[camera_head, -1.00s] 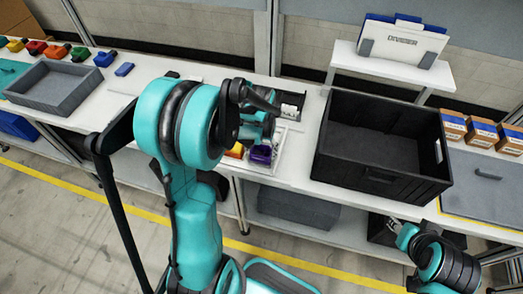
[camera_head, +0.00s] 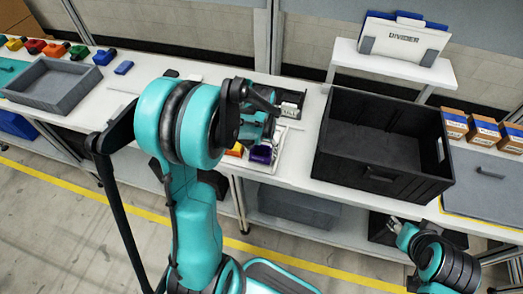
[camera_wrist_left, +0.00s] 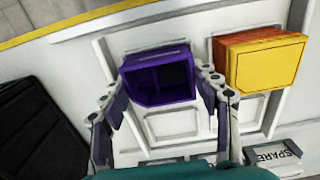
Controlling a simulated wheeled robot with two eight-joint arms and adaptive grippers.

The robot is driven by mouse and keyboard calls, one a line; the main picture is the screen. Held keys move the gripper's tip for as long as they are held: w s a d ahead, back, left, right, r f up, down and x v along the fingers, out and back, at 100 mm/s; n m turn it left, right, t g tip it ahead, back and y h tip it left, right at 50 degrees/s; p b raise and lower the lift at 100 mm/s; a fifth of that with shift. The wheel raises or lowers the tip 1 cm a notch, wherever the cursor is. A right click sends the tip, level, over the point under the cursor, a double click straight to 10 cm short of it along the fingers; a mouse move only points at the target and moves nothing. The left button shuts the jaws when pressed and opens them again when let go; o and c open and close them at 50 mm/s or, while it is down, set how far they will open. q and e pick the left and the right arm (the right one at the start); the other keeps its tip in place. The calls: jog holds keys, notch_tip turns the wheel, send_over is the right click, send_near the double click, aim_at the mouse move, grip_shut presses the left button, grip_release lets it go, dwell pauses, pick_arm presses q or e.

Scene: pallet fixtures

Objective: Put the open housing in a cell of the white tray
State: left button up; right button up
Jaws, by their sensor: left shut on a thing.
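The open housing (camera_wrist_left: 158,80) is a purple, open-topped, hollow box. In the head view the purple housing (camera_head: 262,154) shows below the left wrist. My left gripper (camera_wrist_left: 162,88) is shut on it, one finger on each side. The white tray (camera_wrist_left: 100,52) lies under it, and the housing is over a cell beside a yellow-and-orange block (camera_wrist_left: 262,65). I cannot tell whether the housing touches the tray floor. In the head view my left arm hides much of the tray. My right gripper (camera_head: 404,233) is at the lower right, away from the tray, its fingers unclear.
A big black crate (camera_head: 385,180) stands right of the tray. A holder labelled SPARE (camera_wrist_left: 274,156) adjoins the tray. A grey bin (camera_head: 55,88) and several coloured parts are on the left. Small boxes (camera_head: 483,130) and a white stand (camera_head: 390,66) are on the right.

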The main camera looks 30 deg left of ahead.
pick_arm(q)
jog(key=shift+f, duration=0.2)
jog(key=o, duration=1.3)
jog(key=shift+r, duration=0.1)
notch_tip(320, 180, up, 12)
jog(key=shift+f, duration=0.1)
jog(key=s+d+m+t, duration=0.1)
jog(key=s+d+t, duration=0.1)
jog(key=s+d, duration=0.1)
jog(key=s+d+r+t, duration=0.1)
jog(key=s+d+t, duration=0.1)
jog(key=s+d, duration=0.2)
jog(key=s+d+r+m+t, duration=0.1)
jog(key=s+d+t, duration=0.2)
jog(key=s, duration=0.1)
jog(key=shift+d+r+m, duration=0.15)
jog(key=shift+d+m, duration=0.15)
